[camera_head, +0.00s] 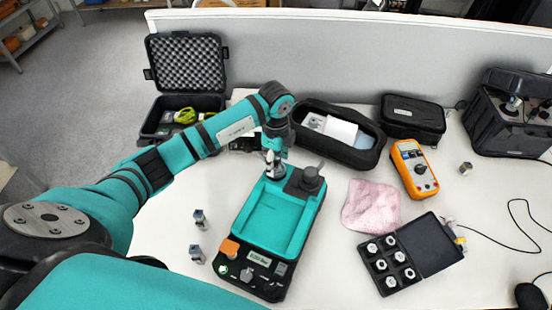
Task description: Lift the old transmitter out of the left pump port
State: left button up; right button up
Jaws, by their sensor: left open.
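The teal and black pump (272,222) stands in the middle of the white table, with its ports along the back edge. The old transmitter (276,172), a small metallic piece, shows upright at the left pump port, mostly covered by my gripper. My left gripper (272,158) points down directly over this port, its fingers open around or just above the transmitter; I cannot tell whether they touch it. My right gripper is not in view.
Two small metal fittings (199,220) (197,256) stand left of the pump. A black pouch (365,152) lies close behind it. A pink cloth (371,206), an orange multimeter (414,170) and an open box of fittings (428,245) are at right.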

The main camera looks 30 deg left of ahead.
pick_arm(q)
grip_shut()
dwell(0.3)
jog(key=shift+r, duration=0.1)
jog(key=shift+w+r+b, duration=0.1)
jog(key=shift+r+b, duration=0.2)
jog(key=shift+r, duration=0.2)
notch_tip(320, 180, up, 2)
jog(key=shift+r+b, duration=0.2)
jog(key=shift+b, duration=0.3)
jog(key=s+d+r, duration=0.2)
jog(key=s, duration=0.5)
jog(key=s+d+r+p, duration=0.1)
jog(key=s+d+r, duration=0.2)
jog(key=s, duration=0.5)
jog(key=shift+s+r, duration=0.15)
jog(key=shift+r, duration=0.1)
